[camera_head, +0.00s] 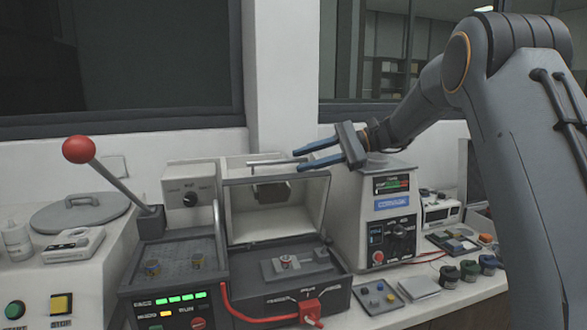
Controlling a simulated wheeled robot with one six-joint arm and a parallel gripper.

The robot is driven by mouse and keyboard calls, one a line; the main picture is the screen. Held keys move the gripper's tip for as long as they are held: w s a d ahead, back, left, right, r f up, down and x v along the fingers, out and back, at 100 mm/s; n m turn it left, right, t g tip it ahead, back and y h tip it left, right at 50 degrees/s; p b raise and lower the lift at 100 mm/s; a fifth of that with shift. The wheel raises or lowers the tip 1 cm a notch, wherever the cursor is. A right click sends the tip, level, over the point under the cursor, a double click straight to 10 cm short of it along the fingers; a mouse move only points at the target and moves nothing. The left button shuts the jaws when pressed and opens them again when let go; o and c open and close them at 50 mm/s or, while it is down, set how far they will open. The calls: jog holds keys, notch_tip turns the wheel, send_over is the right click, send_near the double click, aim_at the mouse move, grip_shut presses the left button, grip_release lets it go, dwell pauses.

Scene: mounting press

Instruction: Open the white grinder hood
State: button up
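The white grinder hood (234,208) is in the middle of the head view, a boxy cover with a dark-edged front. A dark block (272,192) shows inside that front. A thin grey handle bar (268,163) runs along the hood's top edge. I cannot tell for sure how far the hood is raised. My gripper (298,161) is at the right end of the bar, with its two blue-grey fingers apart and pointing left. The fingertips are close to the bar's end; whether they touch it is not clear. Nothing shows between the fingers.
A dark tray with a small specimen (289,262) lies before the hood. A red-knobbed lever (79,149) rises at the left. A white control box (385,214) stands close on the right, below my arm. Small jars (470,270) and a red clamp (311,309) are nearer the front.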

jog(key=shift+d+r, duration=0.2)
jog(key=shift+d, duration=0.5)
